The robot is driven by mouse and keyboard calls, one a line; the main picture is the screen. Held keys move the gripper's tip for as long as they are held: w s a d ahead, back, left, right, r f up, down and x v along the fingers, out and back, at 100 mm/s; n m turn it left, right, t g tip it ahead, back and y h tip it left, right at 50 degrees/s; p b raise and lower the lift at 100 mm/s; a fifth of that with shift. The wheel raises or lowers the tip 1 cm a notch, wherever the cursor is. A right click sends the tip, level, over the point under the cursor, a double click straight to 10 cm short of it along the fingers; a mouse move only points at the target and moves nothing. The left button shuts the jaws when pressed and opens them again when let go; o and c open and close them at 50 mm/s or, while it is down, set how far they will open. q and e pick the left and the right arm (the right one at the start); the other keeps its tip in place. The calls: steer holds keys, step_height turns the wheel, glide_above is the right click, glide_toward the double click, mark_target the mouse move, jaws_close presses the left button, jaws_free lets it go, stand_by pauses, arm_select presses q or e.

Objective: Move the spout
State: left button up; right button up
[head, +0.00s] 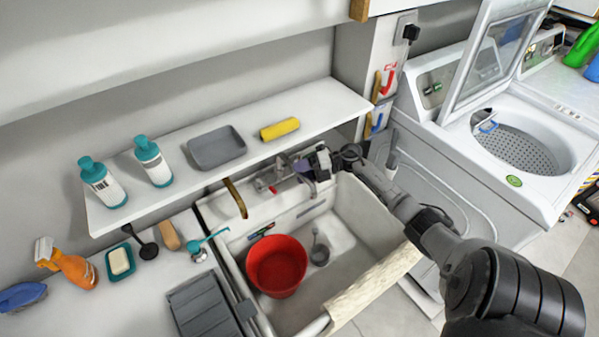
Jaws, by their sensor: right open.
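The grey metal spout (307,176) belongs to a faucet at the back of the white utility sink (352,222), under the shelf's edge. My right arm reaches in from the lower right, and my right gripper (312,161) is at the faucet, close to the spout. The gripper is open. It partly covers the faucet, and I cannot tell whether its fingers touch the spout. My left gripper is not in view.
A red bucket (277,267) stands in the sink. A white shelf (255,160) above holds two bottles, a grey tray (217,148) and a yellow roll (280,129). A cloth (375,286) hangs over the sink's front rim. An open washer (510,150) stands right.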

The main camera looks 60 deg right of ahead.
steer(key=shift+w+a+f, duration=0.1)
steer(key=shift+w+a, duration=0.2)
steer(key=shift+w, duration=0.05)
steer(key=shift+c, duration=0.2)
jaws_close()
